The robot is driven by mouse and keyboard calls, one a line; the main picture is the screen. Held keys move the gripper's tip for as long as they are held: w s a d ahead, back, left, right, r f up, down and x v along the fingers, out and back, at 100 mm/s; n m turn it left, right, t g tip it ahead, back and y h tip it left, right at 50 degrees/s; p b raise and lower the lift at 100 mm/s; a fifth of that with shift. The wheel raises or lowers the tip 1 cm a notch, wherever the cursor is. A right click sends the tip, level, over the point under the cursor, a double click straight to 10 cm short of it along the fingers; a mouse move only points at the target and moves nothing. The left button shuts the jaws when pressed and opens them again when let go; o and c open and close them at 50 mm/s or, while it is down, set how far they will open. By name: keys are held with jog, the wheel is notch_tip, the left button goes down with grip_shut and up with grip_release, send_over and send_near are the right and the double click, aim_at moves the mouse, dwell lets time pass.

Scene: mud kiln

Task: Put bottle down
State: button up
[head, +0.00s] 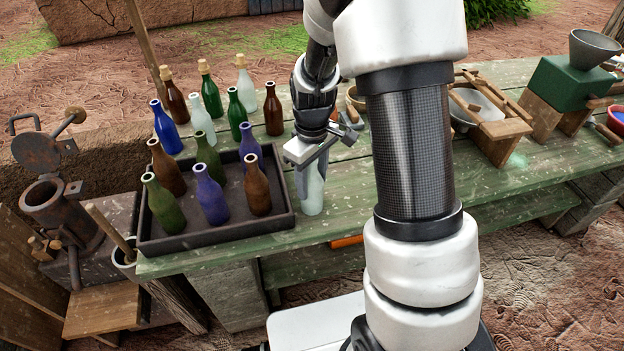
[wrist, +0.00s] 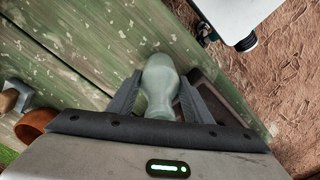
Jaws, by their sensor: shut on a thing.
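A pale, frosted glass bottle (head: 312,193) stands upright, on or just above the green table (head: 345,215), right of the dark tray. My gripper (head: 312,162) is above the table and shut around the bottle's upper part, which it hides in the head view. In the wrist view the bottle (wrist: 159,85) sits between the two fingers of my gripper (wrist: 158,97). I cannot tell whether the bottle's base touches the table.
A dark tray (head: 225,231) holds several coloured bottles to the left, with more bottles standing behind it. Bowls, wooden pieces and a green block (head: 568,92) with a funnel stand to the right. Bare table lies right of the bottle.

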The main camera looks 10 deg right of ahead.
jog(key=o, duration=1.2)
